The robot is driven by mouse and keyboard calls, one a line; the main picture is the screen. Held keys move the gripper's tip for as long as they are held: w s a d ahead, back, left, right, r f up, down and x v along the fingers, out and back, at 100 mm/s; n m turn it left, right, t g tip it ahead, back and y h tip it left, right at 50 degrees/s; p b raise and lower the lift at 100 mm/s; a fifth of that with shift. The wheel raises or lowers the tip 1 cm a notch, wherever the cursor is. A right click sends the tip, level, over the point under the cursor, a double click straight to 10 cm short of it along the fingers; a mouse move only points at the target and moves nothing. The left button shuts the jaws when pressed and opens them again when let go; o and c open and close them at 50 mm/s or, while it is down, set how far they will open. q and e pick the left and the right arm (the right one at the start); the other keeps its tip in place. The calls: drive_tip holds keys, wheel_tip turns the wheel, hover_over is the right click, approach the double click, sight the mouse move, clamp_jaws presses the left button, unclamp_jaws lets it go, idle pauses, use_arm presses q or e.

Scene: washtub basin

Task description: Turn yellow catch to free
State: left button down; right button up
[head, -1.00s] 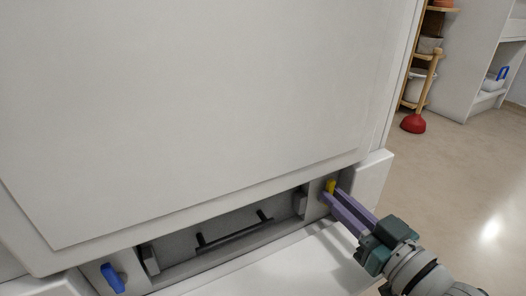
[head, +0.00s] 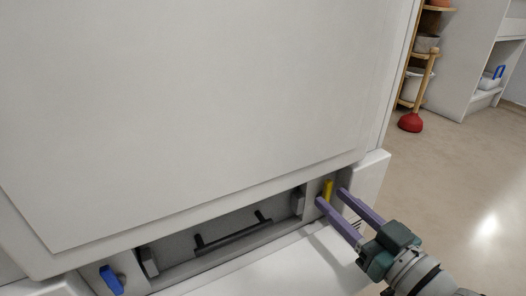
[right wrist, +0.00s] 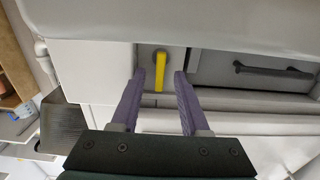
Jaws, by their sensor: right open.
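The yellow catch (head: 328,190) is on the right end of the recess below the big white panel. In the right wrist view the yellow catch (right wrist: 160,72) is a narrow bar lying lengthwise between the fingertips. My right gripper (head: 331,194) is open, with one purple finger on each side of the catch. In the right wrist view a gap shows between the gripper (right wrist: 159,76) fingers and the catch. A blue catch (head: 112,279) sits at the left end of the recess. My left gripper is not in view.
A dark handle (head: 233,233) on a grey panel lies in the recess between the catches. An opened white flap (head: 280,262) lies in front, below the recess. A red plunger (head: 411,122) stands by a wooden shelf at the back right. The floor to the right is clear.

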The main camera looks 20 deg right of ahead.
drive_tip(key=s, duration=0.3)
drive_tip(key=s+p, duration=0.1)
drive_tip(key=s, duration=0.2)
drive_tip(key=s+p, duration=0.1)
drive_tip(key=s, duration=0.2)
drive_tip(key=shift+d, duration=0.4)
drive_tip(key=shift+r, duration=0.1)
